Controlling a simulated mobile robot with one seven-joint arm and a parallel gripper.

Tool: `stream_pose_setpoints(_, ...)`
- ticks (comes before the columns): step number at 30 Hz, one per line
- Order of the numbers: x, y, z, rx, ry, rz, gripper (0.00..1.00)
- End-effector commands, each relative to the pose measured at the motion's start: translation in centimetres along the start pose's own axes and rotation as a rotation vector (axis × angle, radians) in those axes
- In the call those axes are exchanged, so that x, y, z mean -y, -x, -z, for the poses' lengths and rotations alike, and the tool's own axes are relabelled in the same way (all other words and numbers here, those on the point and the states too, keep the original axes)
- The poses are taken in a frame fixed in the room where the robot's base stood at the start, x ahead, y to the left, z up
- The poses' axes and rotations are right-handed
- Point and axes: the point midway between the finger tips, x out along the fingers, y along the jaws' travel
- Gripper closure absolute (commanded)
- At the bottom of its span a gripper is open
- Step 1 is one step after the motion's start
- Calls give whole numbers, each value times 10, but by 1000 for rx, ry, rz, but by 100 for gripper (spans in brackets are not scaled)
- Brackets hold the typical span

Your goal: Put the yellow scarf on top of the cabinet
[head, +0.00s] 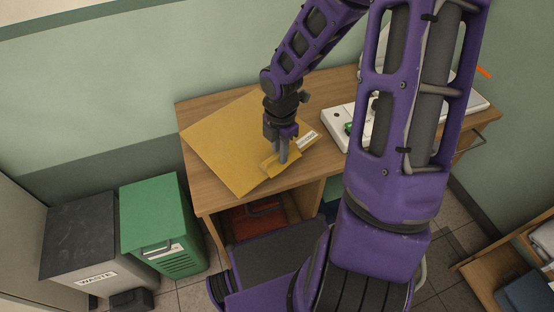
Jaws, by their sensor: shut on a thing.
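A flat yellow cloth-like sheet (226,139), which fits the yellow scarf, lies spread on the left part of the wooden desk. My gripper (283,158) points down at its right edge, its fingers shut on a small raised yellow part. I cannot tell whether this part is a fold of the sheet or a separate piece. A white printed label (307,141) shows just right of the fingers. No cabinet can be made out for sure; a low wooden unit (465,268) stands partly in view at the lower right.
The wooden desk (330,181) also bears a white device (338,117) right of my gripper, partly behind my arm. A green bin (155,212) and a grey waste bin (82,238) stand left of the desk. Walls close off the back and right.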

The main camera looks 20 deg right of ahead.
Motion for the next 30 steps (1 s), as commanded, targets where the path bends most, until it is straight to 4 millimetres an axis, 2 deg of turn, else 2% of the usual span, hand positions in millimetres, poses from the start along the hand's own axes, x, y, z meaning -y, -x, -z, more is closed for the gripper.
stream_pose_setpoints(9, 0, -39, 1, -1, 1, 2, 100)
stream_pose_setpoints(21, 0, -44, 0, 1, 0, 0, 100)
stream_pose_setpoints(22, 0, -43, 0, 1, 0, 0, 76)
stream_pose_setpoints(24, 0, -42, 0, 1, 0, 0, 63)
stream_pose_setpoints(26, 0, -42, 0, 1, 0, 0, 52)
stream_pose_setpoints(30, 0, -42, 0, 1, 0, 0, 51)
